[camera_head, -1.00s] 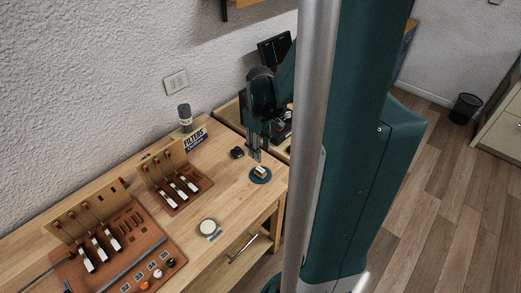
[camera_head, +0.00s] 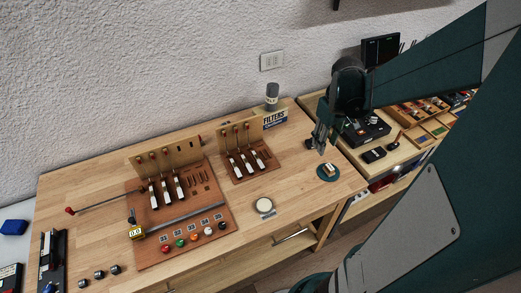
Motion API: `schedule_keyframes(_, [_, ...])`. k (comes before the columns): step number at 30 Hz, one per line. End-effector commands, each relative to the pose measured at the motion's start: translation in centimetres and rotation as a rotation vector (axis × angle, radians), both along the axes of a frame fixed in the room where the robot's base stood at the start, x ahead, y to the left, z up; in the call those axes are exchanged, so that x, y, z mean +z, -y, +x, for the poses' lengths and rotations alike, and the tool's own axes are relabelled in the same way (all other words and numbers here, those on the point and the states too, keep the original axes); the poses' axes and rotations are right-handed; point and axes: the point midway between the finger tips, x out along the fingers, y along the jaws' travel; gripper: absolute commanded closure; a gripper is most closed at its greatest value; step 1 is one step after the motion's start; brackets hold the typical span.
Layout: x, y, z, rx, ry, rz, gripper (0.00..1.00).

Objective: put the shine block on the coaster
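A small pale and brown block (camera_head: 329,169), which looks like the shine block, rests on the round dark green coaster (camera_head: 320,178) near the right end of the wooden bench. My gripper (camera_head: 321,151) points down above and slightly left of the block, with a visible gap between it and the block. Its two fingers look apart with nothing between them, though they are small in this view. The block's underside is hidden.
A small black object (camera_head: 309,143) lies on the bench close to the fingers. A board of piano hammers (camera_head: 250,160) and a blue FILTERS box (camera_head: 275,119) stand left of the gripper. A round pale tin (camera_head: 264,206) lies nearer the front. Bare bench surrounds the coaster.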

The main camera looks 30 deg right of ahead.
Motion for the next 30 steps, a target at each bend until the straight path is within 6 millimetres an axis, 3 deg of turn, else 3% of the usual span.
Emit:
schedule_keyframes(14, [5.4,-8.9,1.0,0.006,0.145,-0.048,0.67])
schedule_keyframes(30, [9.9,-18.3,-0.2,0.010,0.324,-0.046,0.67])
